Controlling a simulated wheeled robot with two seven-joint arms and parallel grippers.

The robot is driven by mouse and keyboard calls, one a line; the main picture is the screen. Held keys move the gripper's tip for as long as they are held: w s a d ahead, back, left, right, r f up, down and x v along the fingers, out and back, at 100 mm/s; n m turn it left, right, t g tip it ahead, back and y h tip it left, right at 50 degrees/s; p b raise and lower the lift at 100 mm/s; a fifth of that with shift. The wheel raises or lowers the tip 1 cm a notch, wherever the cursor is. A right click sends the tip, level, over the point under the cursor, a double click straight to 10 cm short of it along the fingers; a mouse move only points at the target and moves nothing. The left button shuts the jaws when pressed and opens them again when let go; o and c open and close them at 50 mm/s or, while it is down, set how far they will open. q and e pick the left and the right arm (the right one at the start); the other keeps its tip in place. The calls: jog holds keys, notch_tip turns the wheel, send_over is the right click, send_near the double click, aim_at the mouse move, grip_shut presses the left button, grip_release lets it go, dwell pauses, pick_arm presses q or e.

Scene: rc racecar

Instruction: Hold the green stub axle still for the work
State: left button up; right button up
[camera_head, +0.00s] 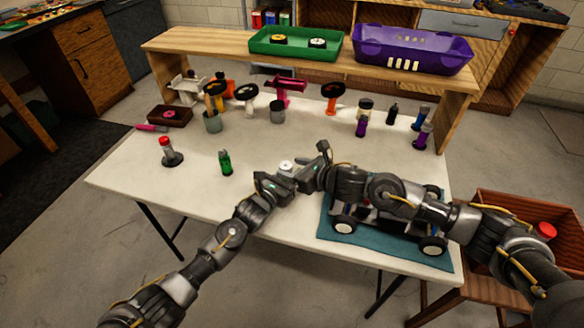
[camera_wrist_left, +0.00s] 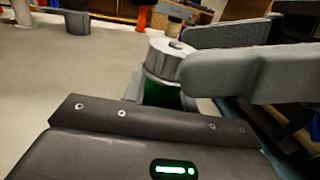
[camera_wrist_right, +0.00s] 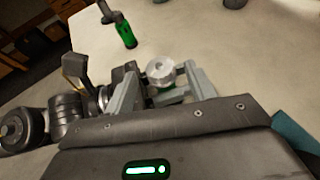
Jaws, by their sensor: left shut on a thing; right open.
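The green stub axle stands upright with a round silver top (camera_head: 286,166), near the middle of the white table. Its green body (camera_wrist_left: 162,95) shows in the left wrist view, and its silver top also shows in the right wrist view (camera_wrist_right: 161,71). My left gripper (camera_head: 284,181) is shut on it from the left. My right gripper (camera_wrist_right: 163,85) is open, with its fingers close around the axle's upper part. I cannot tell whether they touch it. Its lower end is hidden by the grippers.
A car chassis (camera_head: 344,225) on a teal mat (camera_head: 328,232) lies under my right arm. A green-and-black part (camera_head: 225,162) and a red-topped part (camera_head: 167,150) stand to the left. Several parts line the back below a shelf with green (camera_head: 268,46) and purple (camera_head: 372,58) trays. The front left table is clear.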

jog(key=shift+w+a+f, duration=0.15)
jog(key=shift+w+a, duration=0.15)
jog(key=c, duration=1)
jog(key=shift+s+a+m+t, duration=0.1)
jog(key=shift+m+t, duration=0.2)
jog(key=m+t+h, duration=0.1)
jog(key=m+h, duration=0.1)
jog(key=a+m+t+h, duration=0.1)
jog(key=m+h, duration=0.1)
jog(key=shift+s+t+h, duration=0.2)
jog(key=shift+t+h, duration=0.1)
jog(key=shift+a+m+t+h, duration=0.15)
jog(key=shift+m+t+h, duration=0.25)
jog(key=shift+m+h, duration=1.25)
